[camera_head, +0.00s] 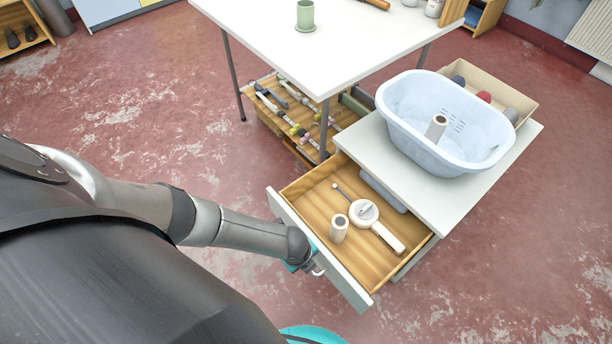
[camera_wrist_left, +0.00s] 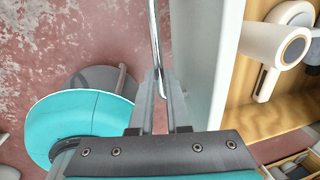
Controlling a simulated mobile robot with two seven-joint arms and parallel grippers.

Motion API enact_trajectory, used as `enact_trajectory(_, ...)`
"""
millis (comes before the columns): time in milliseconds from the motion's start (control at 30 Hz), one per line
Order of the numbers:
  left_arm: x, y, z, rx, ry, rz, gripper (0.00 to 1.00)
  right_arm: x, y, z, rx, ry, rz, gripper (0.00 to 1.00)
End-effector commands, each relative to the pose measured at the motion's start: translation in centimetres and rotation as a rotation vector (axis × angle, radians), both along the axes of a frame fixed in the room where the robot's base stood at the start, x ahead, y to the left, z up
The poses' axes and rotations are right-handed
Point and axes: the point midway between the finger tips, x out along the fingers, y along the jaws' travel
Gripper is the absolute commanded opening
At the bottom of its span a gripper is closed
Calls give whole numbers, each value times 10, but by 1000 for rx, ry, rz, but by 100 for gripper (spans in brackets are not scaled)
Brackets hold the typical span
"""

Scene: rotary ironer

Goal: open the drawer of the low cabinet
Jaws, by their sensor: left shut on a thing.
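The low cabinet (camera_head: 450,205) has a pale top and stands beside the white table. Its drawer (camera_head: 318,250) is pulled well out, showing a wooden inside; its pale front panel also shows in the left wrist view (camera_wrist_left: 212,60). In the drawer are a small upright roll (camera_head: 339,228), a white round-headed tool with a handle (camera_head: 385,232) and a grey item partly under the top. My left gripper (camera_head: 317,270) is at the outer face of the drawer front, shut on the metal bar handle (camera_wrist_left: 155,35). The right gripper is out of view.
A light blue basin (camera_head: 440,160) with a roll inside sits on the cabinet top, with a beige bin (camera_head: 490,85) behind it. The white table (camera_head: 320,45) stands behind, with a wooden tool tray (camera_head: 290,110) under it. The red floor left of the drawer is clear.

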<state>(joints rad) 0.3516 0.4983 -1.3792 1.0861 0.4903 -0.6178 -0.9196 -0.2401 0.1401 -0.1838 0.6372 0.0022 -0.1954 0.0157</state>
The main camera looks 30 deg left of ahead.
Motion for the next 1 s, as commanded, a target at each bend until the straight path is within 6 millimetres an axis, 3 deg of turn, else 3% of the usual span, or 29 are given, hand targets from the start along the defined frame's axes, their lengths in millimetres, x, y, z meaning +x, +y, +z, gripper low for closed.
enact_trajectory(467, -1, -2, 0, -3, 1, -1, 0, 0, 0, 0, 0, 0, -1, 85)
enact_trajectory(500, -1, -2, 0, -4, 1, -1, 17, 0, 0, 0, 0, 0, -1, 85)
enact_trajectory(733, 0, -1, 0, -2, 1, 0, 43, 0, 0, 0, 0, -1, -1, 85)
enact_trajectory(1000, 0, 0, 0, 0, 0, 0, 45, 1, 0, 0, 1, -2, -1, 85)
